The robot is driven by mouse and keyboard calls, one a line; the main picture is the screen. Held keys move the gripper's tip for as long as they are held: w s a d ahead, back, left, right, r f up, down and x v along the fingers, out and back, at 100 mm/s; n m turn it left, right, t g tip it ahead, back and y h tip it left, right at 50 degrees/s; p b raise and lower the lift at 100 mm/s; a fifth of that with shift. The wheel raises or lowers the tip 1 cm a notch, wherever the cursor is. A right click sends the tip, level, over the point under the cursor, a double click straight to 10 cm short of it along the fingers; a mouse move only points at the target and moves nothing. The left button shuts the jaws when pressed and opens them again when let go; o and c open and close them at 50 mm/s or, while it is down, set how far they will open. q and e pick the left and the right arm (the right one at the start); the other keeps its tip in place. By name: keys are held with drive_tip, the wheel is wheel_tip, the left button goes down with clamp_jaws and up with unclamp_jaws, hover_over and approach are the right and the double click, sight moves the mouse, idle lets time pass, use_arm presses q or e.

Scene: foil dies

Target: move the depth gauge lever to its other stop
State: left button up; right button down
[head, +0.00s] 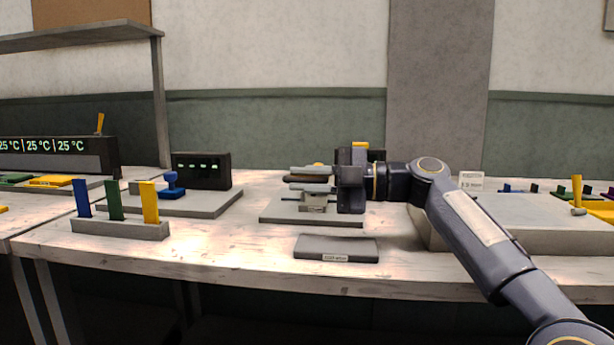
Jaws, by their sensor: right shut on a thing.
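My right gripper (310,179) reaches in from the right and is shut on a dark brown flat piece (293,178). It holds this piece above a grey base plate (310,219) at mid-table, over a small pale block (315,203). The fingers hide most of the piece. A yellow lever (576,187) with a grey pivot stands nearly upright at the right, on a large grey housing (522,235), well apart from the gripper. Another yellow lever (100,123) stands on the display unit at far left. I cannot tell which is the depth gauge lever. My left gripper is out of view.
A grey pad (336,248) lies at the front middle. A rack with blue, green and yellow upright tabs (121,227) stands at left. Behind it are a blue knob (173,184) and a dark indicator box (203,171). The front table between rack and pad is clear.

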drive_tip(key=c, duration=1.5)
unclamp_jaws()
drive_tip(key=shift+w, duration=0.1)
drive_tip(key=shift+o, duration=0.2)
drive_tip(key=d, duration=0.2)
drive_tip(key=s+d, duration=0.1)
drive_tip(key=d, duration=0.4)
drive_tip(key=shift+s+d+p, duration=0.3)
drive_tip(key=shift+d+p, duration=0.05)
drive_tip(key=shift+d, duration=0.05)
drive_tip(key=shift+f, duration=0.1)
